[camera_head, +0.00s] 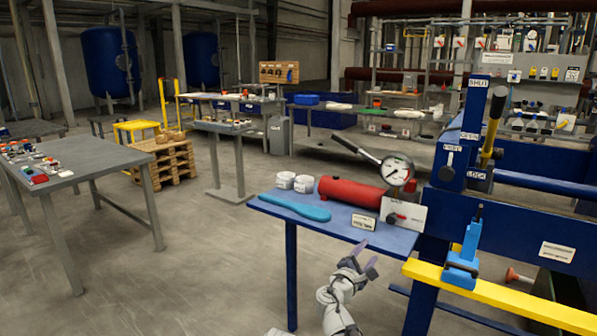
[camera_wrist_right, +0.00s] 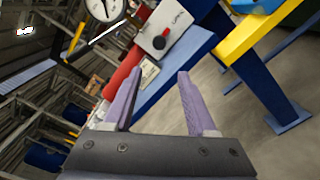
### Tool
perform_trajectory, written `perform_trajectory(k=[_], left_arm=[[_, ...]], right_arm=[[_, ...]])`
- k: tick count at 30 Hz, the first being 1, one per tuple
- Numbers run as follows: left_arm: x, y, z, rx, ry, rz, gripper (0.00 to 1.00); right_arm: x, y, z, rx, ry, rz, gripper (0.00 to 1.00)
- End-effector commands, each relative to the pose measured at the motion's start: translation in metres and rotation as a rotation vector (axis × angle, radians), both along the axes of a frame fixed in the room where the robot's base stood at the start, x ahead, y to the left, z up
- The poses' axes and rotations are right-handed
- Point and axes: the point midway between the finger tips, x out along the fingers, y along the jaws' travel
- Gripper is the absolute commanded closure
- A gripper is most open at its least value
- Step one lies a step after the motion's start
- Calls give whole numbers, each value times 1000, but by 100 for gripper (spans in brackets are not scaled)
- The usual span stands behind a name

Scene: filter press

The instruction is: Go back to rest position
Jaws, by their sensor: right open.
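My right gripper (camera_head: 364,259) is in the lower middle of the head view, in front of the near edge of the small blue table (camera_head: 300,217). Its two purple-grey fingers are spread with nothing between them, as the right wrist view shows too (camera_wrist_right: 157,98). The red cylinder (camera_head: 350,192), pressure gauge (camera_head: 397,170) and white panel with a knob (camera_head: 404,214) are on the table beyond it, apart from the fingers. The red cylinder (camera_wrist_right: 122,80) and panel (camera_wrist_right: 165,35) also show, tilted, in the wrist view. My left gripper is not in view.
A blue press frame (camera_head: 520,225) with a yellow rail (camera_head: 500,298) stands close on the right. A grey table (camera_head: 80,165) with small parts is at the left. A wooden pallet stack (camera_head: 168,165) stands behind it. The concrete floor (camera_head: 190,265) between is clear.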

Motion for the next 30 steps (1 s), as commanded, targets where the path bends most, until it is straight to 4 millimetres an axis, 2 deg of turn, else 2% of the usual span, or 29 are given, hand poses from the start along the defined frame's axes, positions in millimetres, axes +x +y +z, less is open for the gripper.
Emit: perform_trajectory(k=[11,17,20,23,26,30], left_arm=[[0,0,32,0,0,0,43],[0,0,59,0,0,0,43],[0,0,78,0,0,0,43],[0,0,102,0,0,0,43],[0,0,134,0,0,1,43],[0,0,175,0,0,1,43]], right_arm=[[-27,-7,1,232,3,-90,43],[-55,-7,-4,443,20,-183,43],[-75,-4,-8,577,40,-251,43],[-103,5,-12,741,75,-342,43],[-143,23,-15,939,138,-473,43],[-209,64,-17,1199,273,-691,43]])
